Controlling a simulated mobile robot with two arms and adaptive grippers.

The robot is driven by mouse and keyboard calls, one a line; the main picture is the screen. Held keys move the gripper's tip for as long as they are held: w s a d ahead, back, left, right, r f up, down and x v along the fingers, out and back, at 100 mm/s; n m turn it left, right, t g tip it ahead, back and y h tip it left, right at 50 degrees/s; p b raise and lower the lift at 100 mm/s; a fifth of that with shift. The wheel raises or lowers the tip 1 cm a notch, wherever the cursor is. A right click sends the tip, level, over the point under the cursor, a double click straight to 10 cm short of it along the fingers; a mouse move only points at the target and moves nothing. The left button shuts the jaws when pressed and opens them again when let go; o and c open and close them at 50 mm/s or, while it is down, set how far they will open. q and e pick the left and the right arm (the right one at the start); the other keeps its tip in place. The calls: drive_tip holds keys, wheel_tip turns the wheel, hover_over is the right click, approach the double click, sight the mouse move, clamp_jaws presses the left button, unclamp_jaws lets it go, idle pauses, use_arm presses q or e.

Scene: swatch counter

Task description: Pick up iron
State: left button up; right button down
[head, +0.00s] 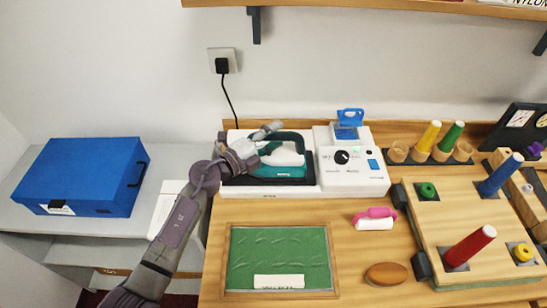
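The iron (286,157) has a teal body, a white top part and a dark arched handle. It sits on the left side of a white station with a dark tray (300,188) at the back of the wooden counter. My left gripper (268,142) is at the left end of the iron, by the handle. Its fingers look spread apart, one above and one lower, beside the handle's left end. I cannot tell whether they touch it. The gripper partly hides the iron's left end. My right gripper is not in view.
A control box with a knob (342,157) adjoins the iron. A green framed mat (254,246), a pink-handled brush (374,218) and a brown oval block (386,274) lie in front. A pegboard (468,212) fills the right. A blue case (84,176) stands left.

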use_arm(q)
clamp_jaws()
drive_tip(key=shift+w+r, duration=0.1)
drive_tip(key=shift+r, duration=0.1)
